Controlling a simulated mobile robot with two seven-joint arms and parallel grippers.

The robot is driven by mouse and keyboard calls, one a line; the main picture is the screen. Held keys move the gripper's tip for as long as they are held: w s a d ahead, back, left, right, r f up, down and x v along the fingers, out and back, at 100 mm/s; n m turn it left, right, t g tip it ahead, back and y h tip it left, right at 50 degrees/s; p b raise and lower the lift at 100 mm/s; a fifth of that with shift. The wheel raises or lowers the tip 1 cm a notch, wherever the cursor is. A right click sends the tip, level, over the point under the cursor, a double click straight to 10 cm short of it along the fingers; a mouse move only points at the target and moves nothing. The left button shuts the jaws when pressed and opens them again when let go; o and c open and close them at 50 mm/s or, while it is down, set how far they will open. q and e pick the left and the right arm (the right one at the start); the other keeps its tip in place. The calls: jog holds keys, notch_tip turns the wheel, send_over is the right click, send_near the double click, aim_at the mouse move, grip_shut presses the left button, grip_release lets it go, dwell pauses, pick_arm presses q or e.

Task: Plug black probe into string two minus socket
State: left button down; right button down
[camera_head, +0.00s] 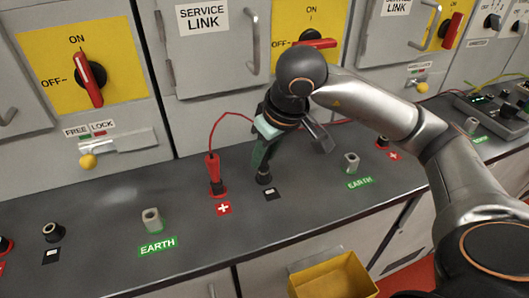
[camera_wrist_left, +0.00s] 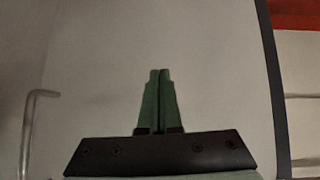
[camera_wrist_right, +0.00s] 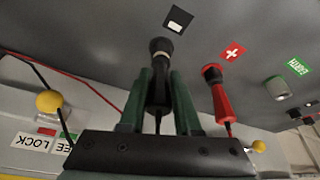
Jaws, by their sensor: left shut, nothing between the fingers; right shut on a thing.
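My right gripper (camera_head: 262,152) points down over the bench, its green fingers shut on the black probe (camera_head: 264,178). In the right wrist view the black probe (camera_wrist_right: 159,88) stands between the fingers (camera_wrist_right: 161,78). Its lower end meets the black minus socket (camera_wrist_right: 160,45), beside the black label (camera_head: 268,194). How deep it sits cannot be told. The red probe (camera_head: 215,178) stands upright in the plus socket to the left, by the red plus label (camera_head: 223,208). My left gripper (camera_wrist_left: 158,78) is shut and empty in the left wrist view, facing a plain grey surface.
Earth posts (camera_head: 151,220) and (camera_head: 351,162) stand on the grey bench (camera_head: 110,200) either side of the probes. Another black socket (camera_head: 53,232) is at far left. Cabinets with red switches (camera_head: 92,82) rise behind. A yellow bin (camera_head: 335,278) is below the front edge.

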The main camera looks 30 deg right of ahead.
pick_arm(q)
jog(key=shift+f+b, duration=0.4)
jog(key=shift+f, duration=0.1)
pick_arm(e)
jog(key=shift+f, duration=0.45)
jog(key=c, duration=0.5)
grip_release()
pick_arm(q)
jog(key=r, duration=0.1)
jog(key=d+r+p, duration=0.1)
jog(key=r+p, duration=0.1)
jog(key=shift+w+d+r, duration=0.15)
jog(key=shift+w+r, duration=0.1)
jog(key=shift+r, duration=0.05)
pick_arm(e)
jog(key=v, duration=1.2)
jog(key=shift+r, duration=0.25)
